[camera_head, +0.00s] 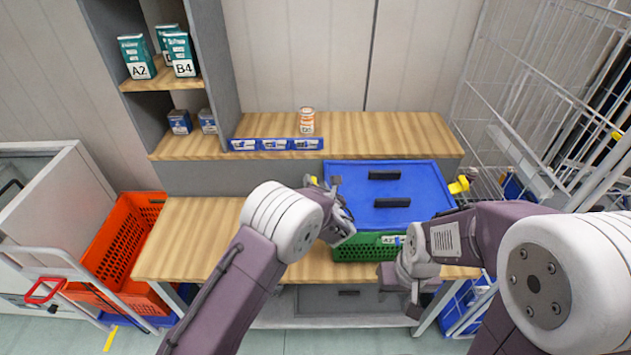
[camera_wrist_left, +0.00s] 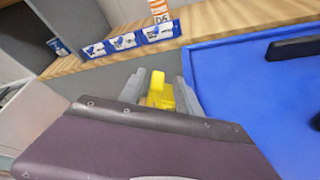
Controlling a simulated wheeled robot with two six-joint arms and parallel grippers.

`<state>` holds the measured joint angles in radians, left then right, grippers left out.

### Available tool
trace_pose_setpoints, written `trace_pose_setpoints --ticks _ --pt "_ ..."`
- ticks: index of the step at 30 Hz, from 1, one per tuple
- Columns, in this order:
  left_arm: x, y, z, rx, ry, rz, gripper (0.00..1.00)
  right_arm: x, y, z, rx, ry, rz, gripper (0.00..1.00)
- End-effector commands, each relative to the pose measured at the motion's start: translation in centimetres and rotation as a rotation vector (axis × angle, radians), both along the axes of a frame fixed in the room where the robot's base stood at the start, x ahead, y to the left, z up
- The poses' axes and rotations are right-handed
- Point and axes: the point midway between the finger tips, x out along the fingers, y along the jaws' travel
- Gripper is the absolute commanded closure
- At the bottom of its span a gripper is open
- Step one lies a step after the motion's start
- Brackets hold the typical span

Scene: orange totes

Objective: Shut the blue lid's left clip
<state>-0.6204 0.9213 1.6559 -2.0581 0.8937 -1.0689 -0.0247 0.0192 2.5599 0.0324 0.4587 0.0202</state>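The blue lid (camera_head: 360,185) lies on a green crate (camera_head: 362,248) on the wooden table. Its yellow left clip (camera_head: 314,180) shows only in part in the camera_head view. In the left wrist view the clip (camera_wrist_left: 160,90) stands up beside the lid's left edge, between my two grey fingertips. My left gripper (camera_head: 325,185) is at the lid's left side, its fingers apart on either side of the clip; whether they touch it I cannot tell. The yellow right clip (camera_head: 459,185) sticks outward. My right gripper (camera_head: 412,300) hangs in front of the crate; its opening is unclear.
Behind the lid a wooden shelf (camera_head: 390,130) carries an orange-and-white can (camera_head: 307,121) and a blue label strip (camera_head: 275,144). A wire cage (camera_head: 540,110) stands at the right. An orange tote (camera_head: 120,240) is at the left. The table's left part is clear.

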Motion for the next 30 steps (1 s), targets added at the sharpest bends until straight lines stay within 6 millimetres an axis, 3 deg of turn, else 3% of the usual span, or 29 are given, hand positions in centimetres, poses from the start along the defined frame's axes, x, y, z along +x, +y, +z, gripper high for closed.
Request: trace_pose_setpoints --ticks 9,13,14,23,30 --pt "0.5 0.1 -0.2 0.000 0.000 -0.001 0.60 0.0 0.0 0.1 0.000 0.000 0.000 0.60" --pt "0.5 0.1 -0.2 0.000 0.000 0.000 0.96 0.0 0.0 0.1 0.000 0.000 0.000 0.60" --pt "0.5 0.1 -0.2 0.000 0.000 0.000 1.00 0.0 0.0 0.1 0.000 0.000 0.000 0.60" --pt "0.5 0.2 -0.5 -0.022 -0.001 0.000 1.00 0.0 0.0 -0.7 0.000 0.000 0.000 0.60" --pt "0.5 0.9 -1.4 -0.141 -0.003 0.001 1.00 0.0 0.0 -4.3 0.000 0.000 0.000 0.60"
